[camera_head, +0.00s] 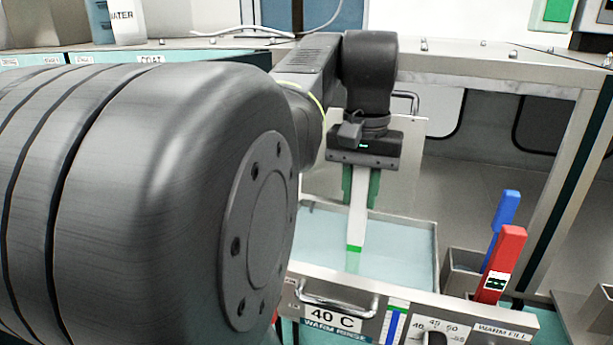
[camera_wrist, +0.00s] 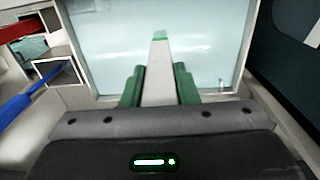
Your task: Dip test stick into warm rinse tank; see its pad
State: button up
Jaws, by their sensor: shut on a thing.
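My gripper (camera_head: 361,187) is shut on the white test stick (camera_head: 357,222), its green fingers on either side of it. The stick points down over the warm rinse tank (camera_head: 434,262), which holds pale blue water and carries labels reading "40 C" and "WARM RINSE". A green pad (camera_head: 353,249) shows at the stick's lower end, and a fainter green patch shows just below it; I cannot tell exactly how deep the tip is. In the wrist view the stick (camera_wrist: 158,80) runs out between the fingers (camera_wrist: 159,85) to its green end (camera_wrist: 160,36) against the water.
A blue-handled tool (camera_head: 507,209) and a red-handled tool (camera_head: 501,262) stand in holders right of the tank. A metal handle (camera_head: 333,303) and a dial (camera_head: 433,338) are on the tank's front. A cup marked "WATER" (camera_head: 127,28) stands at the back left. My arm hides the left side.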

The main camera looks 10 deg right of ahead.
jog(key=shift+r+p, duration=1.95)
jog(key=shift+r, duration=4.3)
